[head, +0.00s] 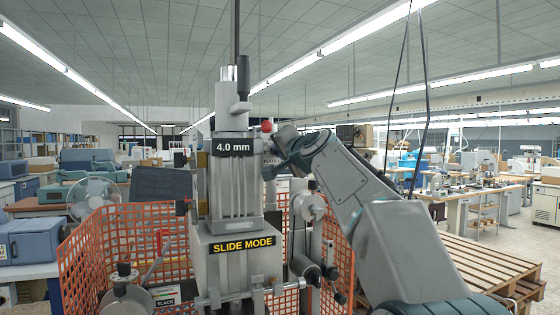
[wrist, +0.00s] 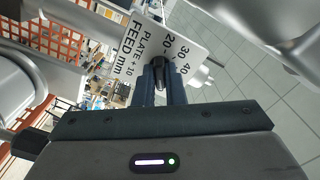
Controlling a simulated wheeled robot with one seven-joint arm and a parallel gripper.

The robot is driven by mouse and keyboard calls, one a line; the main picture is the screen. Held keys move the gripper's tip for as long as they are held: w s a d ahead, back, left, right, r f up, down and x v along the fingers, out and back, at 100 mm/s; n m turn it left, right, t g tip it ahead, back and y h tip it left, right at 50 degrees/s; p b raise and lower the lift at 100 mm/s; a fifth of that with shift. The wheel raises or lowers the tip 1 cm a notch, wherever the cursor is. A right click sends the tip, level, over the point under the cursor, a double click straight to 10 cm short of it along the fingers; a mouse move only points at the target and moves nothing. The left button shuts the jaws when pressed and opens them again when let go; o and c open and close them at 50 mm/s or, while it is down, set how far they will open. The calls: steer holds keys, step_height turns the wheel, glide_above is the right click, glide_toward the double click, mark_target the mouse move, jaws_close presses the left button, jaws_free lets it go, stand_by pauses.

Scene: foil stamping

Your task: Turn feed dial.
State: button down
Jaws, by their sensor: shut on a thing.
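My gripper (wrist: 160,85) is at the plate's lower edge. Its two dark fingers are shut on a small dark dial knob (wrist: 159,72). Most of the knob is hidden between the fingers. In the head view a bit of the scale plate (head: 270,160) shows just right of the machine's column, partly hidden. My gripper (head: 282,158) reaches it from the right, with its fingertips hard to make out.
The stamping machine (head: 236,245) carries labels 4.0 mm (head: 234,147) and SLIDE MODE (head: 243,245). A red ball knob (head: 267,126) sits just above my gripper. Orange mesh guards (head: 90,255) flank the machine. A wooden pallet (head: 490,262) lies at right.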

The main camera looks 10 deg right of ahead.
steer(key=shift+n+b, duration=1.9)
steer(key=shift+n, duration=1.7)
steer(key=c, duration=1.5)
jaws_free()
steer(key=s+d+b, duration=0.2)
steer(key=s+b, duration=0.3)
steer(key=s, duration=0.8)
steer(key=shift+s+d+b, duration=0.25)
steer(key=shift+d+b, duration=0.1)
steer(key=shift+b, duration=0.05)
